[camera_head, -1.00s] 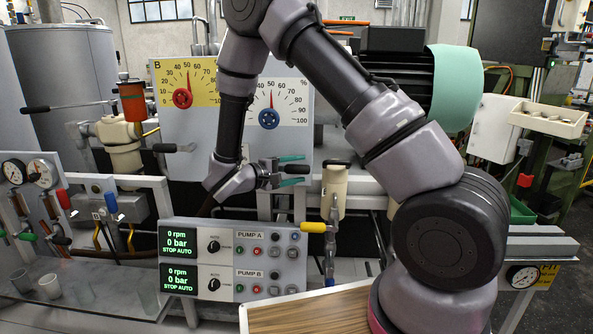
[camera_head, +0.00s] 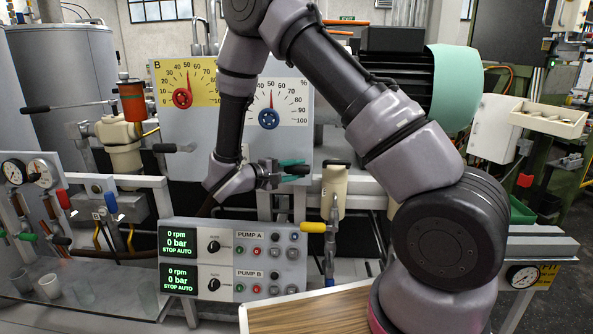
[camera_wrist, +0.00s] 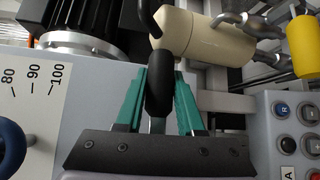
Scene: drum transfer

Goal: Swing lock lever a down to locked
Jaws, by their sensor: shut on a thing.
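My gripper (camera_head: 290,170) has teal fingers and is shut on a black lever grip (camera_wrist: 158,92). In the head view the grip's black end (camera_head: 299,171) shows at the fingertips. In the wrist view the grip lies between both fingers (camera_wrist: 158,100), with a cream valve body (camera_wrist: 190,38) just beyond it. The same cream valve body (camera_head: 334,190) stands right of my gripper in the head view. No letter marking the lever as a is readable, and its pivot is not clearly visible.
The pump panel (camera_head: 235,260) lies below my gripper. The gauge board with two dials (camera_head: 228,85) is behind it. A yellow-handled valve (camera_head: 313,227) is below right. Another black-handled lever (camera_head: 173,148) sticks out at the left. A green-ended motor (camera_head: 453,88) is at upper right.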

